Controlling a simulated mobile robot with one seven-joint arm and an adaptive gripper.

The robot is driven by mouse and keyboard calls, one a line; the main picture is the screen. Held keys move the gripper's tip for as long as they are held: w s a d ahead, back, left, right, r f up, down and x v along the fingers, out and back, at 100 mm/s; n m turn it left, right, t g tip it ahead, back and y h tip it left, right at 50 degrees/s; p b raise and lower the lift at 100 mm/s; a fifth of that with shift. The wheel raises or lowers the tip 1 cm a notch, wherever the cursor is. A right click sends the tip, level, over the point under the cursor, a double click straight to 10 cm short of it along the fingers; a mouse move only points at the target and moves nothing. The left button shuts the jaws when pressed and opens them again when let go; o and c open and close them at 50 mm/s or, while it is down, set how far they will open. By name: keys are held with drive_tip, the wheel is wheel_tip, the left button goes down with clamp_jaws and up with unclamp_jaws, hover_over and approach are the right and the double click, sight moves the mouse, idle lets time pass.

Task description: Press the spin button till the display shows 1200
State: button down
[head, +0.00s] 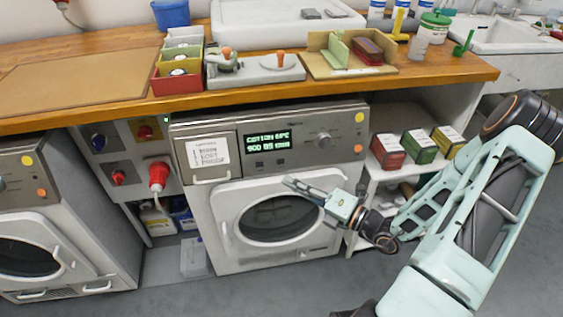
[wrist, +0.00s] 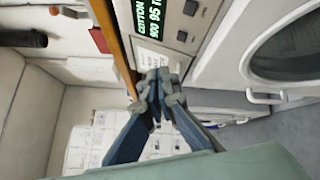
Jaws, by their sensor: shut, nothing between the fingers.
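The washing machine (head: 205,190) stands under the wooden counter. Its display (head: 268,141) reads "COTTON" with a temperature on top and "900 95 min" below; part of it also shows in the wrist view (wrist: 149,18). Two dark square buttons (head: 257,163) sit below the display and also show in the wrist view (wrist: 182,36). Their labels are too small to read, so I cannot tell which is the spin button. My gripper (head: 289,181) is shut and empty, in front of the machine near the top of the door, below the buttons and apart from them. Its closed fingers show in the wrist view (wrist: 159,82).
A knob (head: 323,139) and an orange button (head: 358,148) are right of the display. A drawer with a paper label (head: 208,152) is left. The round door (head: 280,217) lies below. Shelved boxes (head: 388,151) stand right. The counter edge (head: 300,94) overhangs the panel.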

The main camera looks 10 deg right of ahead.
sight(281, 161)
drive_tip(key=shift+w+f+b, duration=0.45)
drive_tip(key=shift+w+b, duration=0.25)
drive_tip(key=shift+w, duration=0.7)
drive_tip(key=shift+w+f+b, duration=0.45)
drive_tip(key=shift+w+b, duration=0.2)
drive_tip(key=shift+w, duration=0.75)
drive_tip(key=shift+w+f+b, duration=0.45)
drive_tip(key=shift+w+b, duration=0.25)
drive_tip(key=shift+w, duration=0.7)
drive_tip(key=shift+w, duration=0.15)
drive_tip(key=shift+w+f, duration=0.15)
drive_tip(key=shift+w, duration=0.1)
drive_tip(key=shift+w+f, duration=0.1)
drive_tip(key=shift+w, duration=0.25)
drive_tip(key=shift+s+p, duration=0.1)
drive_tip(key=shift+p, duration=0.25)
drive_tip(key=shift+s+r+p, duration=0.25)
drive_tip(key=shift+s+p, duration=0.05)
drive_tip(key=shift+p, duration=0.05)
drive_tip(key=shift+s, duration=0.35)
